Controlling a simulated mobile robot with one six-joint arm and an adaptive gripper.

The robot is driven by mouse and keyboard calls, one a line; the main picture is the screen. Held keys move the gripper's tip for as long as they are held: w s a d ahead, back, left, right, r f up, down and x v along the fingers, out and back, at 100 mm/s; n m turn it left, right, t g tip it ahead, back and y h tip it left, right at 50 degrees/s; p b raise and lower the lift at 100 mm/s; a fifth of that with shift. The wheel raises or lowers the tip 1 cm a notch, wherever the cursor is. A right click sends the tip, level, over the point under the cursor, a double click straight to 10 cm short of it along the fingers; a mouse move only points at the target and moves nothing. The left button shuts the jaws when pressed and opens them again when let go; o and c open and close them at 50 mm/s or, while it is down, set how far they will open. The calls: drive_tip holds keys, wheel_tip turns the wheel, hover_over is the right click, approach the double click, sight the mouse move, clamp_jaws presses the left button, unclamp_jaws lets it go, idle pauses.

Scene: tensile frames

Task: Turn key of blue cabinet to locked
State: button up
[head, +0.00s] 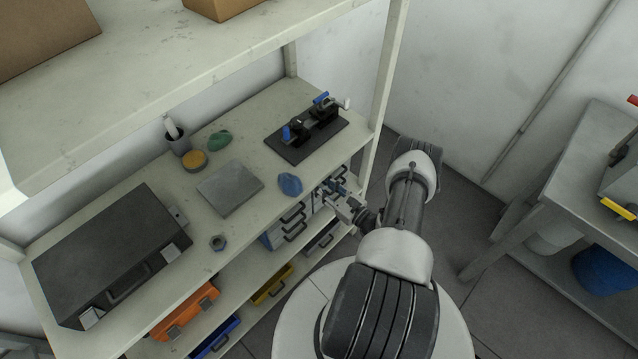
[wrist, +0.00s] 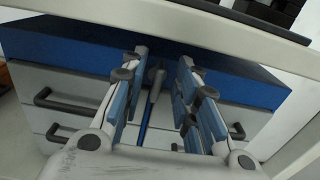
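The blue cabinet (wrist: 60,45) fills the wrist view, with a blue top and light grey drawers with dark handles. In the head view the cabinet (head: 268,240) stands on the shelf level under the worktop, partly covered by it. My gripper (wrist: 163,64) points at the cabinet front, its two blue-padded fingers apart. A small grey stem (wrist: 155,84), which looks like the key, shows between the fingers, with a gap on both sides. Its turn position cannot be told. In the head view my gripper (head: 343,204) is at the cabinet's right part.
The worktop edge (wrist: 180,28) runs close above my gripper. A blue lump (head: 290,184), a grey plate (head: 230,188) and a black case (head: 105,250) lie on the worktop.

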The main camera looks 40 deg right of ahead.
drive_tip(key=shift+w, duration=0.9)
drive_tip(key=shift+c, duration=0.2)
clamp_jaws()
